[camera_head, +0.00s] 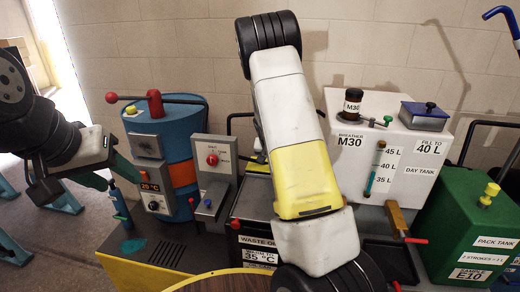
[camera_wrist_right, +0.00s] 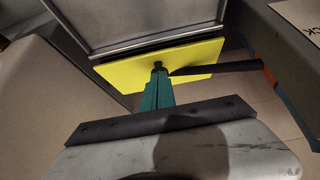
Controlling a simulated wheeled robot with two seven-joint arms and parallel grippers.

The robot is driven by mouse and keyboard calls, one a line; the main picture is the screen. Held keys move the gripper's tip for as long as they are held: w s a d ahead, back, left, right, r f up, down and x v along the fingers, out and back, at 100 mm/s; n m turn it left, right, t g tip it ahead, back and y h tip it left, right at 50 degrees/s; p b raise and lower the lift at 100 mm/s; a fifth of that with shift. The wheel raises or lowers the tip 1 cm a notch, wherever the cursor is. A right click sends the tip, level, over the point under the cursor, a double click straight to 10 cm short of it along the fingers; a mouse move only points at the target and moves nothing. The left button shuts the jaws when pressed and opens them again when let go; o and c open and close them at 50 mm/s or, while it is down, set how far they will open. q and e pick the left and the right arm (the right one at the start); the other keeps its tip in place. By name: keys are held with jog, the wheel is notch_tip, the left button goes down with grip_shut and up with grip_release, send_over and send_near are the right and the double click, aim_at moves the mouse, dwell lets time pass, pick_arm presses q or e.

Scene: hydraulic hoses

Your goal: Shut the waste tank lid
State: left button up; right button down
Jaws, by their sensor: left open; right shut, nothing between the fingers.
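The waste tank (camera_head: 258,243) stands at the lower middle of the head view, labelled "WASTE O…", largely hidden behind my right arm. A yellow strip (camera_head: 257,168) shows behind that arm; I cannot tell whether it is the lid. In the right wrist view a yellow plate (camera_wrist_right: 190,62) lies beyond my right gripper (camera_wrist_right: 159,72), with a dark bar reaching right from the fingertips. The right fingers are shut and empty; contact with the plate is unclear. My left gripper (camera_head: 108,173) is open and empty, in front of the blue tank's left side.
The blue tank (camera_head: 178,129) with a red-knobbed lever stands left. A grey panel (camera_head: 214,160) with a red knob stands beside it. The white day tank (camera_head: 418,160) and green tank (camera_head: 460,222) stand right. Red-tipped handles stick out in front.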

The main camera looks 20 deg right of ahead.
jog(key=shift+s+a+f, duration=0.2)
jog(key=shift+s+f, duration=0.25)
jog(key=shift+f, duration=0.25)
jog(key=shift+s+a+f, duration=0.15)
jog(key=shift+s+f, duration=0.25)
jog(key=shift+f, duration=0.25)
notch_tip(320, 180, up, 5)
jog(key=s+a+r+n+y, duration=0.1)
jog(key=s+a+r, duration=0.3)
jog(key=s+r, duration=0.4)
jog(key=s+a+r+n+y, duration=0.2)
jog(key=s+a+r, duration=0.3)
jog(key=s, duration=1.1)
jog(key=s+a+r+n+y, duration=0.2)
jog(key=s+a+r, duration=0.3)
jog(key=s+r, duration=0.6)
jog(key=shift+s+n+t, duration=0.3)
jog(key=shift+s, duration=0.35)
jog(key=shift+a+r, duration=0.1)
